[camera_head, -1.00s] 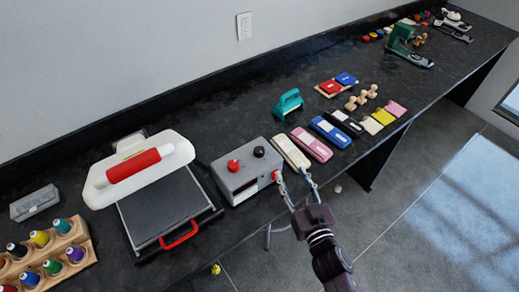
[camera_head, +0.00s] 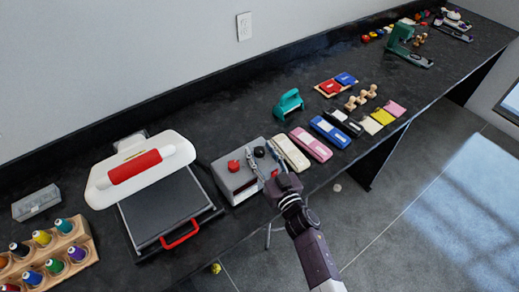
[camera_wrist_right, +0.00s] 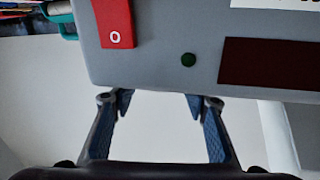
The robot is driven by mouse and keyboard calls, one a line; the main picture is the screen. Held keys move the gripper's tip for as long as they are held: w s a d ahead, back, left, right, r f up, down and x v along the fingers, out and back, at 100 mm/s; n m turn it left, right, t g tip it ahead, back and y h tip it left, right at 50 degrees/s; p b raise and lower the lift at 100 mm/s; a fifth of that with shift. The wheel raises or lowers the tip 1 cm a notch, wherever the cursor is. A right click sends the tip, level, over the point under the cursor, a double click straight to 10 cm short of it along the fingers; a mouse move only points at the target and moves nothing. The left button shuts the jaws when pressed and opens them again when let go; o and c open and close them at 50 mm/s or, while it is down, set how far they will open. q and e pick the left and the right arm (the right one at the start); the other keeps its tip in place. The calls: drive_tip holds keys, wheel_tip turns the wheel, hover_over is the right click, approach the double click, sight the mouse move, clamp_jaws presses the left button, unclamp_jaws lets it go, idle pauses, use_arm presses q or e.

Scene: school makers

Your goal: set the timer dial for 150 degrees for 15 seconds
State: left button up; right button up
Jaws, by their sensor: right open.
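The grey control box (camera_head: 228,178) stands on the dark counter, with a red knob (camera_head: 234,165) and a black knob (camera_head: 259,152) on its top. I cannot tell by marking which knob is the timer dial. My right gripper (camera_head: 261,158) is open over the box's front right part, its fingers pointing toward the black knob. The right wrist view shows the open, empty fingers (camera_wrist_right: 158,100) beside an edge of the box (camera_wrist_right: 158,58). A red switch marked O (camera_wrist_right: 115,25), a green light (camera_wrist_right: 188,60) and a dark display (camera_wrist_right: 265,62) show there. My left gripper is out of view.
A heat press (camera_head: 165,205) with a red handle stands left of the box. A beige bar (camera_head: 291,152) and a pink bar (camera_head: 311,145) lie close on its right. A teal-handled tool (camera_head: 288,104) stands behind. Thread spools (camera_head: 42,238) are at the far left.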

drive_tip(key=shift+w+a, duration=0.25)
drive_tip(key=shift+w, duration=0.2)
clamp_jaws()
